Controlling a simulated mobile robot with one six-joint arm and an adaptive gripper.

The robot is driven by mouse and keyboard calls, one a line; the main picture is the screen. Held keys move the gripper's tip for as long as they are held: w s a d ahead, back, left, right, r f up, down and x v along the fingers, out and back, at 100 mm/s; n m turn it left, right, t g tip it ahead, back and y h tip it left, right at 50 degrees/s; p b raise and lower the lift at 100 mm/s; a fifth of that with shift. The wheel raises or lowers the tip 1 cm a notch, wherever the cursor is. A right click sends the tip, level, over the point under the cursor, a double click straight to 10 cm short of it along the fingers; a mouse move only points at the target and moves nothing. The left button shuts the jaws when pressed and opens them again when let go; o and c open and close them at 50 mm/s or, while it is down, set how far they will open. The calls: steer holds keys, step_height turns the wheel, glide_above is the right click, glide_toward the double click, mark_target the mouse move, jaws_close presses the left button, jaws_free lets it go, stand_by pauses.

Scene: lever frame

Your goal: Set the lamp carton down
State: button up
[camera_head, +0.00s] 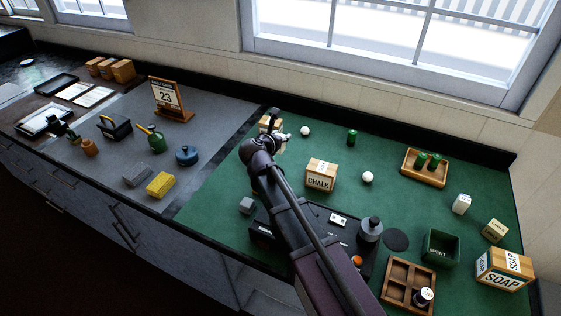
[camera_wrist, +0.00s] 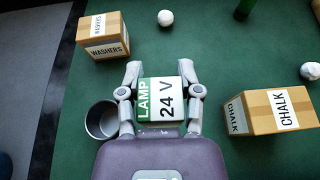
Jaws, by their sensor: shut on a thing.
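The lamp carton (camera_wrist: 161,100) is white with a green band and reads "LAMP 24 V" in the wrist view. My gripper (camera_wrist: 160,85) has one finger on each side of it and is shut on it. In the head view my gripper (camera_head: 283,143) is over the left part of the green mat (camera_head: 225,185), and my arm hides most of the carton. I cannot tell whether the carton touches the mat.
A washers box (camera_wrist: 103,36) is up and left of my gripper, a grey cup (camera_wrist: 102,120) close at left, a chalk box (camera_wrist: 264,111) at right. White balls (camera_head: 367,177) and a green cylinder (camera_head: 352,137) stand nearby. Bare mat lies ahead, between the washers and chalk boxes.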

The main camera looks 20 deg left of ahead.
steer(key=shift+f+b, duration=2.25)
steer(key=shift+f, duration=0.3)
steer(key=shift+f, duration=0.1)
steer(key=shift+f+b, duration=1.8)
steer(key=shift+b, duration=0.1)
steer(key=shift+f, duration=0.15)
steer(key=o, duration=0.8)
steer(key=shift+r, duration=0.25)
steer(key=p+v, duration=0.4)
steer(key=v, duration=0.8)
steer(key=shift+p, duration=0.35)
